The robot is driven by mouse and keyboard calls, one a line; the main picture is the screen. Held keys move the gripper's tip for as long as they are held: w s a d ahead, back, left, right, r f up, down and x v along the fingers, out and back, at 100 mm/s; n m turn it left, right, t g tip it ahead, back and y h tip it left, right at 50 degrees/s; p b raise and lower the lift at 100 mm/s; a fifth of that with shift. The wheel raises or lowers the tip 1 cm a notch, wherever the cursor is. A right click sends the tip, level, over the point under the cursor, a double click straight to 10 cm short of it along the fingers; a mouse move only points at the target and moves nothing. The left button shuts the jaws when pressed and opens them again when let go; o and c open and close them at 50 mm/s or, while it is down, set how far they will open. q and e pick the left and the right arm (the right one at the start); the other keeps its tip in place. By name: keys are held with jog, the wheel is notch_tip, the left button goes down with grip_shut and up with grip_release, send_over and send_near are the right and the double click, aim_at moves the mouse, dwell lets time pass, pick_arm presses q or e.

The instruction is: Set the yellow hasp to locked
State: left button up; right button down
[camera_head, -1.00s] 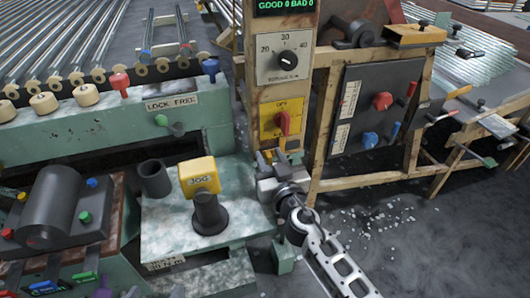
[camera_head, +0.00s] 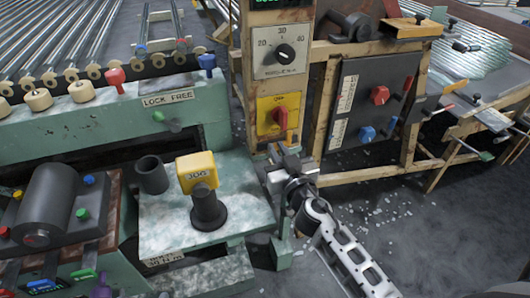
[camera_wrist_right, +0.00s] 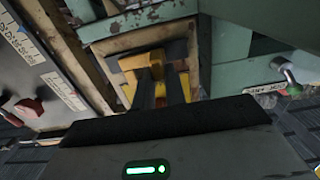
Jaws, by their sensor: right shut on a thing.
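The yellow hasp shows as a small yellow piece (camera_wrist_right: 152,61) at the fingertips in the right wrist view, low on the wooden post. My right gripper (camera_wrist_right: 160,82) is shut on it, with the dark fingers covering part of it. In the head view my right gripper (camera_head: 284,156) is just below the yellow panel with the red switch (camera_head: 280,117). The hasp is mostly hidden there by the gripper, and its setting cannot be read. My left gripper is not in view.
Left of the gripper stand the yellow JOG box (camera_head: 197,172) on its dark stand and the green bench with a LOCK FREE label (camera_head: 167,99). A dark panel with red and blue knobs (camera_head: 377,97) is to the right. Debris lies on the floor.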

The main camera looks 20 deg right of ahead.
jog(key=c, duration=1.4)
grip_release()
jog(key=shift+d, duration=0.35)
jog(key=shift+c, duration=0.2)
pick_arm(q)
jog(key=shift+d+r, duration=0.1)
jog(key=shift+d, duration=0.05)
pick_arm(e)
jog(key=shift+a, duration=0.1)
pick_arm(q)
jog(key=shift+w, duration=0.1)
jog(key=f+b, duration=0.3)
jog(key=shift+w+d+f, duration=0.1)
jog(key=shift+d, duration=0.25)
pick_arm(e)
jog(key=s, duration=1.6)
jog(key=shift+a, duration=0.4)
